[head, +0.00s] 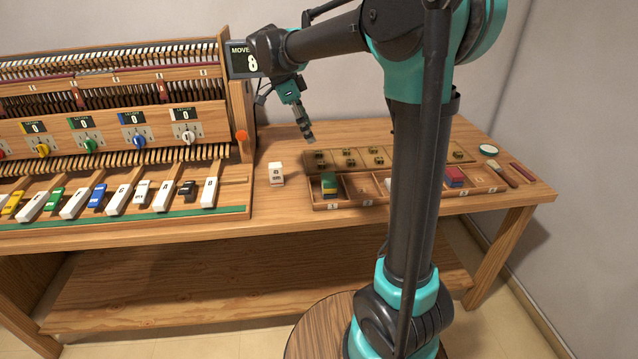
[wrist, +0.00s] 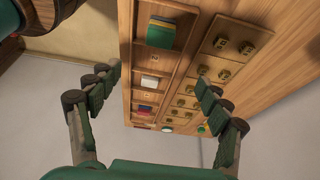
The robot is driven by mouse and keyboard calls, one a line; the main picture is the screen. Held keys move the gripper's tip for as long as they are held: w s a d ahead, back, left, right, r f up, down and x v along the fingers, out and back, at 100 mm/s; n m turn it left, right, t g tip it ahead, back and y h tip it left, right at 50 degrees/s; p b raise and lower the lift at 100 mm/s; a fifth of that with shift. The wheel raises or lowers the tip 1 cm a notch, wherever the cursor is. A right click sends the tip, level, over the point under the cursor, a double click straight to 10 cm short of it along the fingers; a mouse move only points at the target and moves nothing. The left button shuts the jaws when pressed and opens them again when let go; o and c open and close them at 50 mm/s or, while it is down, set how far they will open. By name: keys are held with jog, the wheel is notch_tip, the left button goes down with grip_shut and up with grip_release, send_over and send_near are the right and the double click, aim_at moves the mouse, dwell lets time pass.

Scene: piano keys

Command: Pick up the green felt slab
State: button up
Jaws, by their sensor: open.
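The green felt slab (head: 328,178) lies on top of a small coloured stack in compartment 1, at the left end of the wooden tray (head: 372,202). In the wrist view the green slab (wrist: 161,33) shows near the top middle, with yellow and blue edges beside it. My gripper (head: 309,139) hangs above the table, behind and to the left of the stack, clear of it. In the wrist view my gripper (wrist: 157,77) has its two fingers spread wide with nothing between them. The stack is beyond the fingertips, and nothing touches it.
A white block (head: 276,174) stands on the table left of the tray. Compartment 2 looks empty. A red and blue stack (head: 454,176) lies farther right. Brass pieces sit on the rear panel (head: 375,157). The piano mechanism (head: 110,125) fills the left. My arm hides part of the tray.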

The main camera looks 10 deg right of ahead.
send_over(329, 177)
jog(key=a, duration=0.2)
notch_tip(329, 177, down, 11)
jog(key=shift+a+x, duration=0.15)
jog(key=shift+x, duration=1.2)
jog(key=shift+a+x, duration=0.15)
jog(key=shift+x, duration=1.15)
jog(key=shift+s+f, duration=0.1)
jog(key=shift+f, duration=0.05)
jog(key=c, duration=0.9)
